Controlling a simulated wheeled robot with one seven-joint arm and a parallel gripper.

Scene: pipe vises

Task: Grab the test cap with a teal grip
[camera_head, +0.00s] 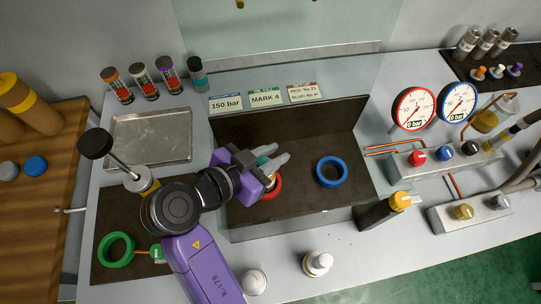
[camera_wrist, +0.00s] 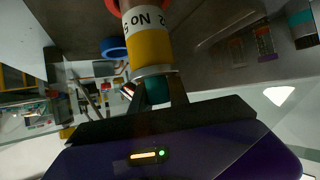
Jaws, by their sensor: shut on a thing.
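In the wrist view the cap has a yellow body (camera_wrist: 150,50), a white lettered band (camera_wrist: 140,18), a pale metal rim and the teal grip (camera_wrist: 156,88). My gripper (camera_wrist: 160,90) is shut on the teal grip there. A red ring (camera_head: 276,187) lies just below the gripper in the head view. It shows at the cap's far end in the wrist view (camera_wrist: 112,6); whether the cap touches it I cannot tell.
A blue ring (camera_head: 345,172) lies right of the gripper in the dark tray (camera_head: 300,209), whose raised back wall (camera_head: 310,118) stands behind. A yellow-topped block (camera_head: 385,210) and white knobs (camera_head: 318,263) stand nearby. Gauges (camera_head: 411,108) are at right, a metal tray (camera_head: 150,137) at left.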

